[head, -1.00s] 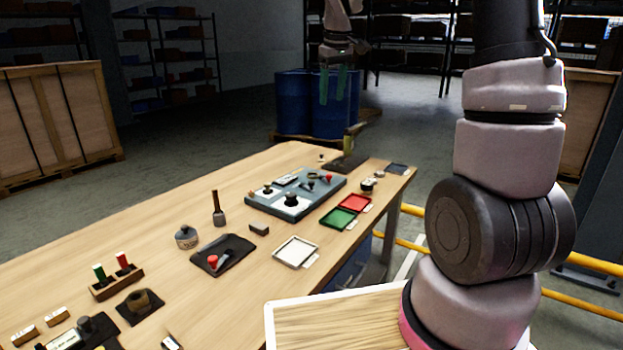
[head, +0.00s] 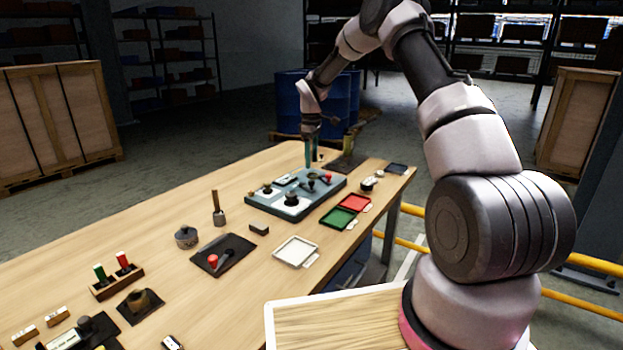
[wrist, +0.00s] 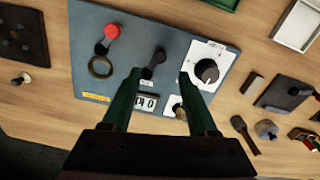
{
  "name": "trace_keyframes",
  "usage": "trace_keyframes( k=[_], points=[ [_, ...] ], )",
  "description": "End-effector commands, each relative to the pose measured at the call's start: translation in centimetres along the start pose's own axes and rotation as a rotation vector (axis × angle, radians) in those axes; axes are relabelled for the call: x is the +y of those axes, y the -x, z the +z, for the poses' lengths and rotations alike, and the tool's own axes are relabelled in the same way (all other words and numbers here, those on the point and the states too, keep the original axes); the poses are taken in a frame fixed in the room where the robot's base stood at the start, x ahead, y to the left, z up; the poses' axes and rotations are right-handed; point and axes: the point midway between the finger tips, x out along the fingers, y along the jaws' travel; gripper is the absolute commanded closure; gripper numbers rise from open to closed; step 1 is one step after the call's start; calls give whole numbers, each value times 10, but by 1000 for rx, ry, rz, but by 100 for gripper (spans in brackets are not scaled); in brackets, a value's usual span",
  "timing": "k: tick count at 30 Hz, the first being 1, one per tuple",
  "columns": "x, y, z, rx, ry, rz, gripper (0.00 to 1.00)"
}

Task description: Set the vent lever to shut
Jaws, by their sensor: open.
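A blue-grey control panel (head: 275,207) lies on the bench; it also fills the middle of the wrist view (wrist: 85,65). On it are a red-knobbed lever (wrist: 111,33), a short black lever (wrist: 157,57) and a black dial (wrist: 207,71) on a white plate. The labels are too small to read, so I cannot tell which lever is the vent one. My gripper (head: 312,163) is open and empty over the panel's far side. In the wrist view, its fingertips (wrist: 160,75) lie on either side of the black lever, apparently above it. My fingers partly hide the panel's lower area.
A green tray (head: 338,218), a red tray (head: 355,203) and a white tray (head: 296,252) lie beside the panel. Another red-knobbed lever (head: 213,261) sits on a black plate nearer me. Blue drums (head: 290,105) stand behind the bench. Bare wood lies left of the panel.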

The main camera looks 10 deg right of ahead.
Motion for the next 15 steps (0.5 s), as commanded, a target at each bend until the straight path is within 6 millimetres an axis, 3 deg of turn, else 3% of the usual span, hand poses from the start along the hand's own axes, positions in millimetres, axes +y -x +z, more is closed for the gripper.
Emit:
trace_keyframes(
  k=[6,15],
  points=[
    [-1,-44,1,-2,-1,-3,41],
    [0,-74,0,0,-2,-1,41]
  ],
)
